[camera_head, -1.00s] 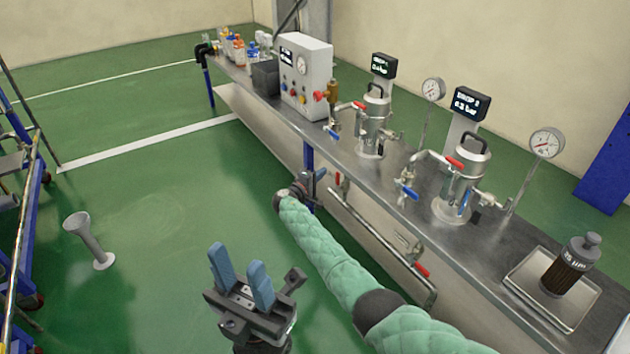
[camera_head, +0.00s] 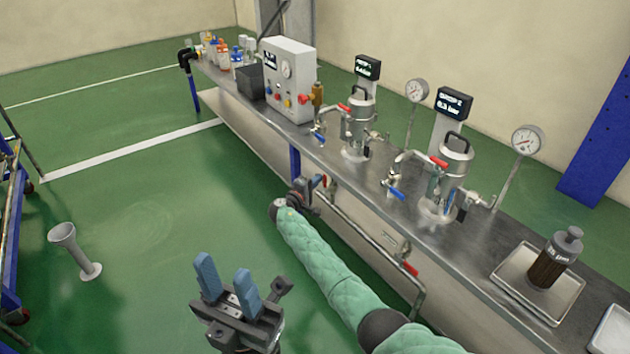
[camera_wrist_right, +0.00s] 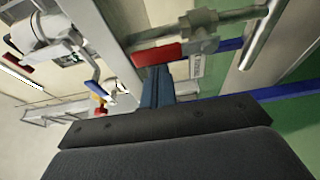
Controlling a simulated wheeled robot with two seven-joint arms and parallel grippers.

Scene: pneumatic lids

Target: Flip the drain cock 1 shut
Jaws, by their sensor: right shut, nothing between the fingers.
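A red-handled cock (camera_head: 322,181) sits on the pipe below the bench's front edge, near the first vessel; I take it for drain cock 1. In the right wrist view its red handle (camera_wrist_right: 156,55) lies just beyond my fingertips, joined to a metal valve body. My right gripper (camera_head: 308,188) is shut and empty, close beside this cock; whether it touches the handle I cannot tell. Its blue fingers (camera_wrist_right: 157,88) show in the wrist view. A second red-handled cock (camera_head: 410,269) is further right on the pipe. My left gripper (camera_head: 226,284) is open and empty over the floor.
The steel bench (camera_head: 345,172) carries a first vessel (camera_head: 357,130), a second vessel (camera_head: 445,185), a control box (camera_head: 289,80) and a tray (camera_head: 560,300) with a dark bottle (camera_head: 553,262). A grey stand (camera_head: 75,250) is on the floor.

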